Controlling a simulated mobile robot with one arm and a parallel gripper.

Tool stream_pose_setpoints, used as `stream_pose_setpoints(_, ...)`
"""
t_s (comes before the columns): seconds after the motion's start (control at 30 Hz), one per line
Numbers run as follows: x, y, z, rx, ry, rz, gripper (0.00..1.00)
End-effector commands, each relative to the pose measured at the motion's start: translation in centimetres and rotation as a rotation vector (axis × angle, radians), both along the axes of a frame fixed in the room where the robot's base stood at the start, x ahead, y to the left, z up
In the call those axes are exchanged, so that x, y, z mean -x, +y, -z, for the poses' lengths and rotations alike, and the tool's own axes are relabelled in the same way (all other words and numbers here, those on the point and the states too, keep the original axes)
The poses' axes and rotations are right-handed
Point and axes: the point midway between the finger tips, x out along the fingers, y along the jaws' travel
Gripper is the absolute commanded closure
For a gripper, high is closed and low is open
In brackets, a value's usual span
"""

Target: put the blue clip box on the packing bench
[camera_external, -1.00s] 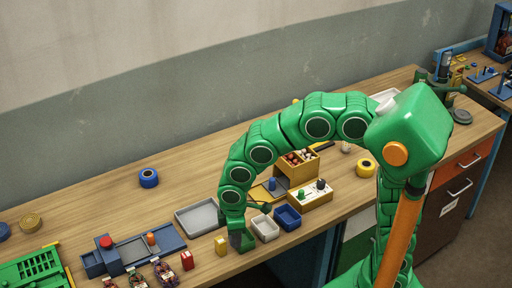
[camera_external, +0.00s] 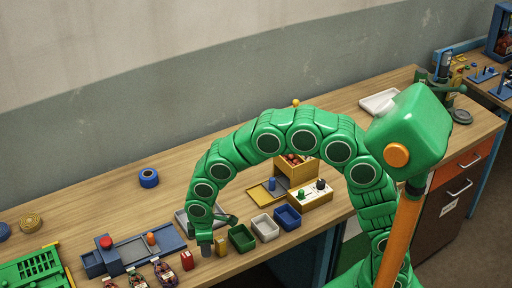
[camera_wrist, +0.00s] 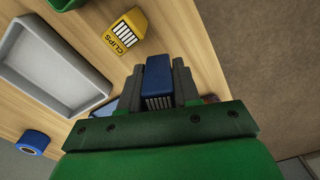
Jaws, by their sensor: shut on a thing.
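The blue clip box (camera_wrist: 158,78) sits between the two jaws of my gripper (camera_wrist: 158,68) in the wrist view, with white stripes on its lower part. My gripper is shut on it. In the external view my gripper (camera_external: 206,245) is low at the front edge of the wooden bench (camera_external: 120,208), between a yellow box (camera_external: 221,246) and a red box (camera_external: 187,260). The blue box is mostly hidden there, and I cannot tell whether it touches the bench. The yellow box also shows in the wrist view (camera_wrist: 124,33), marked CLIPS.
Green (camera_external: 242,238), white (camera_external: 265,228) and blue (camera_external: 288,217) bins stand right of my gripper. A grey tray (camera_wrist: 50,60) lies behind it. A blue device with a red button (camera_external: 106,243) is at left. Free wood lies around the blue tape roll (camera_external: 148,178).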

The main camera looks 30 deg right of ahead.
Motion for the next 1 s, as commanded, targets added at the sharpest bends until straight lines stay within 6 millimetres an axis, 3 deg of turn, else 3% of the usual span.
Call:
stream_pose_setpoints(0.3, -0.6, 0.6, 1.1, 0.001, 0.002, 0.000, 0.98)
stream_pose_setpoints(0.53, -0.6, 0.6, 3.9, 0.001, 0.000, 0.000, 0.98)
stream_pose_setpoints(0.97, -0.6, 0.6, 4.4, 0.001, 0.000, 0.000, 0.98)
stream_pose_setpoints(1.0, -0.6, 0.6, 4.4, 0.001, 0.000, 0.000, 0.62)
